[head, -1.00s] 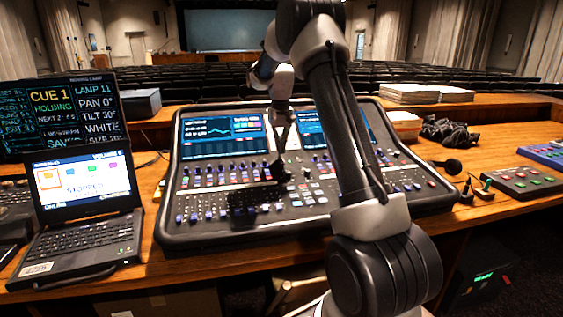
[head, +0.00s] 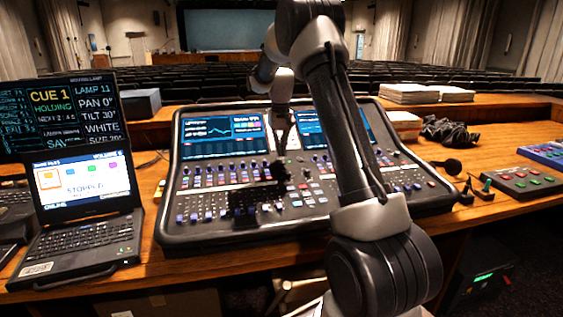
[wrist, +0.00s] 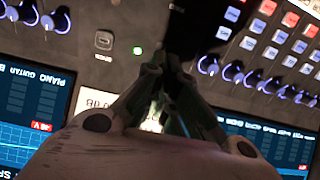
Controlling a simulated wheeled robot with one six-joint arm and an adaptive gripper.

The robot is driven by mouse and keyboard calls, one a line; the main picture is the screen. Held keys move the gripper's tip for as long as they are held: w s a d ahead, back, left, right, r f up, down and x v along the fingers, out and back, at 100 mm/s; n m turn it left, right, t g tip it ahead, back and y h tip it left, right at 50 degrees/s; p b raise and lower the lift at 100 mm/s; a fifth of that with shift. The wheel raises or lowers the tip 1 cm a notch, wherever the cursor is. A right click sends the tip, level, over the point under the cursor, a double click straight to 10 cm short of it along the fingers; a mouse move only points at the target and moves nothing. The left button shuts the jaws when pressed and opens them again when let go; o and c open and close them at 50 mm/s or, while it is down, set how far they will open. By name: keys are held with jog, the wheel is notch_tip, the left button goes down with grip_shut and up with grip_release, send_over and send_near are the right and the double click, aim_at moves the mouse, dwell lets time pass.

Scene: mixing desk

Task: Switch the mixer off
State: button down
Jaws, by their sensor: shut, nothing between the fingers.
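The mixer (head: 172,232) is a wide dark console on the wooden desk, with lit blue screens, rows of knobs and faders. My gripper (head: 283,145) is over its upper middle, between the screens. In the wrist view my gripper (wrist: 168,68) has its fingers together and empty, pointing at the panel. A small rectangular button (wrist: 103,40) and a lit green lamp (wrist: 137,51) are left of the fingertips there. The button's label is too small to read. Whether the fingertips touch the panel cannot be told. My arm and dark shadows hide part of the console.
A laptop (head: 85,235) and a cue monitor (head: 60,115) stand left of the mixer. Paper stacks (head: 408,93), a dark cable heap (head: 449,131) and a small button box (head: 508,183) are on the right. Knobs (wrist: 232,70) crowd the panel near the fingers.

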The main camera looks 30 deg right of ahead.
aim_at(281, 159)
jog(key=shift+f, duration=1.1)
dwell(1.0)
jog(key=shift+r, duration=3.5)
